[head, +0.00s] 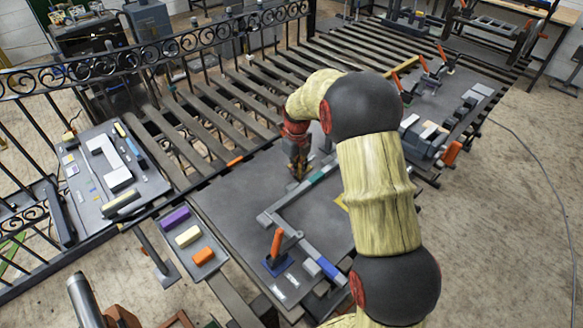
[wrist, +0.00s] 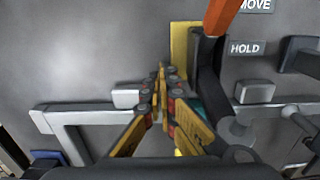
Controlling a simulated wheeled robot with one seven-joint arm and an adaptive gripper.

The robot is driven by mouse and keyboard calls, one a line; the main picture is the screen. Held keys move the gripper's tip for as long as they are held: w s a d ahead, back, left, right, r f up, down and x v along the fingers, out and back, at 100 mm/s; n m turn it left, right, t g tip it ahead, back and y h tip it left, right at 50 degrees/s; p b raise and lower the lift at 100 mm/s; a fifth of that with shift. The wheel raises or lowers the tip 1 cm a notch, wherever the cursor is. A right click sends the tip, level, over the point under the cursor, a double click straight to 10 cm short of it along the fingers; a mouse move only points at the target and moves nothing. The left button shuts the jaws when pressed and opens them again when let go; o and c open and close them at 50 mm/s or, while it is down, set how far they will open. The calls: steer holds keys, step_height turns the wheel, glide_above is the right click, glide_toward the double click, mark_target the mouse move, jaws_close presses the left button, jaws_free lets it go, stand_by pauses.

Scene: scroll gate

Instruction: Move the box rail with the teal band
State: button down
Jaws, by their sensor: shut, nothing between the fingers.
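The grey box rail (head: 291,199) lies on the dark table plate in the head view, with a teal band (head: 317,178) near its far end. In the wrist view the rail (wrist: 85,117) runs left to right behind my fingers, and a bit of teal (wrist: 197,106) shows beside the right finger. My gripper (head: 299,174) is shut and empty, beside the rail's far end. In the wrist view its fingertips (wrist: 163,73) meet over the plate, next to a yellow patch (wrist: 183,55). The fingers hide part of the rail. I cannot tell whether they touch it.
A second grey rail with a blue band (head: 329,268) meets the first at a corner. A clamp with an orange handle (head: 277,242) stands near that corner. Labels MOVE and HOLD (wrist: 245,48) show at right in the wrist view. Bare plate (head: 235,190) lies left of the rail.

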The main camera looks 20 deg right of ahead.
mark_target(312, 191)
steer(key=shift+s+d, duration=0.3)
steer(key=shift+s, duration=0.3)
steer(key=shift+s, duration=0.15)
steer(key=s, duration=0.1)
steer(key=s+d+p, duration=0.1)
steer(key=s, duration=0.1)
steer(key=s+d, duration=0.1)
steer(key=s, duration=0.1)
steer(key=shift+r+p, duration=0.1)
steer(key=shift+p, duration=0.2)
steer(key=shift+s+d, duration=0.2)
steer(key=shift+s, duration=0.15)
